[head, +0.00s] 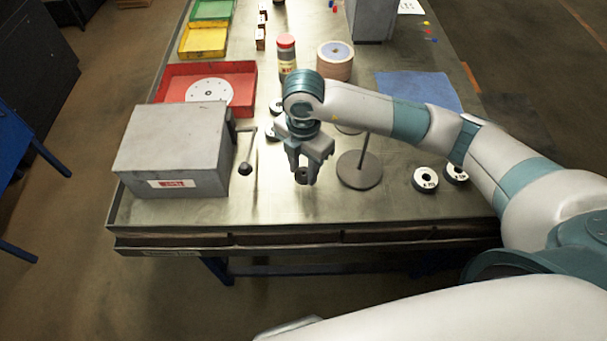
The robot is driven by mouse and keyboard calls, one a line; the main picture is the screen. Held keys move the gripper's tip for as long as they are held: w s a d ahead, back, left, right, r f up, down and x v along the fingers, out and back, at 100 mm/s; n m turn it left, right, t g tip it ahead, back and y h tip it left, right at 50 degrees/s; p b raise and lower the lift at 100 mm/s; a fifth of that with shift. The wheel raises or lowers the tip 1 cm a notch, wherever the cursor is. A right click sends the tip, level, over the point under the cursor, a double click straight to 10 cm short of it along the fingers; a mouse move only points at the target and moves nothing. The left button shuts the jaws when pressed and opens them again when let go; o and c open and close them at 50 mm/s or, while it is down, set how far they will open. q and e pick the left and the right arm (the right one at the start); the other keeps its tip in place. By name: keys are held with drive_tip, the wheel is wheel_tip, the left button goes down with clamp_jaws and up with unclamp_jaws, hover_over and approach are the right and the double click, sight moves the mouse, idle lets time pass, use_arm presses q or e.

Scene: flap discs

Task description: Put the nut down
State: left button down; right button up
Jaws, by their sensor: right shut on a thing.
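My right gripper (304,177) points down low over the front middle of the metal table (260,212). It is shut on a small dark nut (301,175) that shows between its fingertips. I cannot tell whether the nut touches the table. To its right stands a grey round base with a thin upright spindle (360,171), apart from the gripper. My left gripper is not in view.
A grey box (174,150) stands left, with a dark lever (245,167) beside it. A red tray (245,98) holds a white disc (209,93). Two black-and-white discs (425,179) lie right. A blue cloth (417,88) lies behind the arm. Bare table lies in front.

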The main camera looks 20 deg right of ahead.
sight(304, 177)
wheel_tip(304, 177, down, 3)
drive_tip(key=shift+r+p, duration=0.1)
drive_tip(key=shift+p, duration=0.55)
drive_tip(key=shift+f, duration=0.25)
drive_tip(key=shift+f, duration=0.15)
drive_tip(key=o, duration=0.9)
drive_tip(key=shift+o, duration=0.2)
